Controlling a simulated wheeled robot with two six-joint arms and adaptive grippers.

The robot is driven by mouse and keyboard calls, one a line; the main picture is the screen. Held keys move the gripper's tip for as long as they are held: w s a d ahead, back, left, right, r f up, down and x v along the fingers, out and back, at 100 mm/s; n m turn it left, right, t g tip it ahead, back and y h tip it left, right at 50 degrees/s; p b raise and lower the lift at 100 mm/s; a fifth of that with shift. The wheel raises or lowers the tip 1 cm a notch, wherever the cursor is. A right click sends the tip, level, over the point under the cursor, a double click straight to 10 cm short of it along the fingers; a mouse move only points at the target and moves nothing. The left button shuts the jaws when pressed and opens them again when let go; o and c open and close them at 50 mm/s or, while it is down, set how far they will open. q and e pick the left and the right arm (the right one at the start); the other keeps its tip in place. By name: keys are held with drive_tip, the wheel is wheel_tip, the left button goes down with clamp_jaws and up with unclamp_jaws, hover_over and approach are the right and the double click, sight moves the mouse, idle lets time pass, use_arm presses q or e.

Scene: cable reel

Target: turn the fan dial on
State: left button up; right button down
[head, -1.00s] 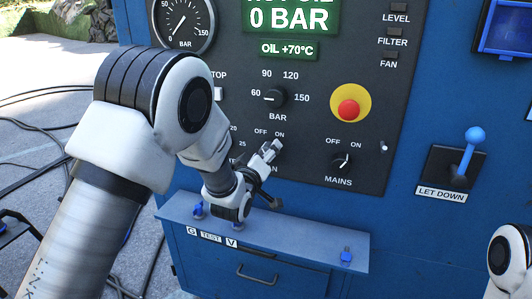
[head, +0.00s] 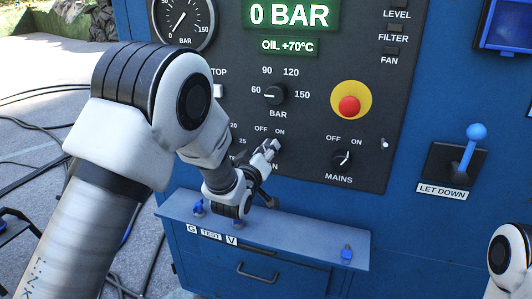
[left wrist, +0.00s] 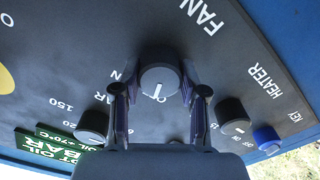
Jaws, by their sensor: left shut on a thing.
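The fan dial (left wrist: 158,82) is a round dark knob with a white pointer mark, under the FAN lettering on the black panel in the left wrist view. My left gripper (left wrist: 155,97) is shut on it, one finger on each side. An "N" of a label shows beside the dial; the rest of the label is hidden by the fingers. In the head view my left gripper (head: 267,153) is at the panel just below the OFF and ON labels and hides the dial. My right gripper is out of view.
The mains dial (head: 342,159), a red button (head: 349,107) and the bar dial (head: 275,94) are on the same panel. A ledge (head: 290,232) with small blue fittings lies below. The heater dial (left wrist: 231,114) is beside my gripper in the left wrist view.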

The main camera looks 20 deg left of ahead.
use_arm(q)
drive_tip(key=m+b, duration=0.1)
drive_tip(key=m, duration=0.4)
drive_tip(key=shift+b, duration=0.35)
drive_tip(key=m+b, duration=0.1)
drive_tip(key=m, duration=0.4)
drive_tip(key=shift+r+m, duration=0.1)
drive_tip(key=shift+m, duration=0.2)
drive_tip(key=o, duration=1.1)
drive_tip(key=shift+o, duration=0.2)
drive_tip(key=s, duration=1.2)
drive_tip(key=shift+a, duration=0.15)
